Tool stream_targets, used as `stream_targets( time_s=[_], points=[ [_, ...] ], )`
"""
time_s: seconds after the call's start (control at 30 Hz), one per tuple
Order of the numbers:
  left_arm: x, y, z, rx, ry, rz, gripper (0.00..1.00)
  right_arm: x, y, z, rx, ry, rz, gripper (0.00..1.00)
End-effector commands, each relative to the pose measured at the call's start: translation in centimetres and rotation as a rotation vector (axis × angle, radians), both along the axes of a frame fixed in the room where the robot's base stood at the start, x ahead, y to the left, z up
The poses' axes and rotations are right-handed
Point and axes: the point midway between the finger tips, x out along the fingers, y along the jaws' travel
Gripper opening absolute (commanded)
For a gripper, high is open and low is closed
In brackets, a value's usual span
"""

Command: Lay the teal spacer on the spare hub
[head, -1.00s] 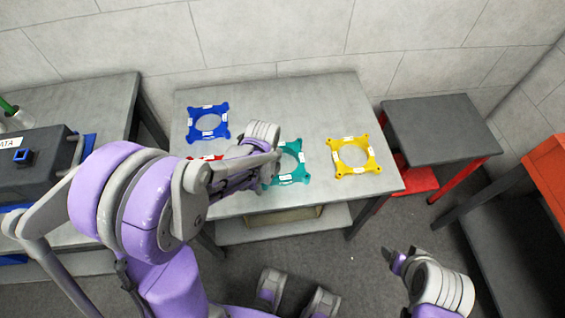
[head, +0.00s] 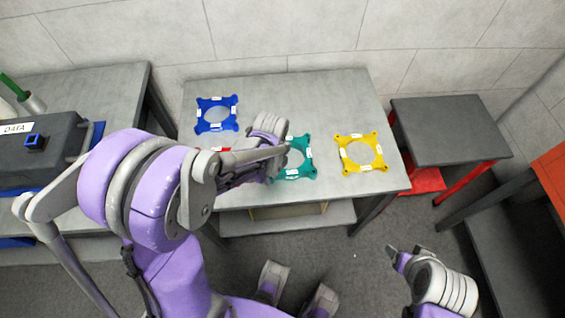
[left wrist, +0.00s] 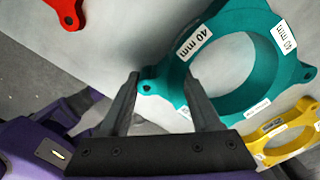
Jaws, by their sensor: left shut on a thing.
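The teal spacer (head: 301,171) is a square ring with corner ears and white labels. It is at the table's front middle in the head view, its left side hidden by my left gripper (head: 280,155). In the left wrist view, a corner ear of the teal spacer (left wrist: 163,80) sits between the fingers of my left gripper (left wrist: 163,100), which is shut on it. I cannot tell whether the spacer is clear of the tabletop. My right gripper (head: 405,252) is open and empty, low over the floor in front of the table. I cannot make out the spare hub.
On the grey table (head: 290,95) are a blue spacer (head: 204,128), a yellow spacer (head: 375,165) right of the teal one, and a red spacer (left wrist: 65,14), mostly hidden. A dark case (head: 60,140) is on the left bench. A dark side table (head: 445,125) stands right.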

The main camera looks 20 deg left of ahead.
Motion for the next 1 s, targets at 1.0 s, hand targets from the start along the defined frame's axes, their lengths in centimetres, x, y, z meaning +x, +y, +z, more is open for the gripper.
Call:
stream_targets(
  time_s=[1.0],
  points=[
    [0.1, 0.0, 13.1, 0.000, -0.002, 0.000, 0.00, 0.7, 0.0, 4.3, 0.000, -0.016, 0.000, 0.70]
  ],
)
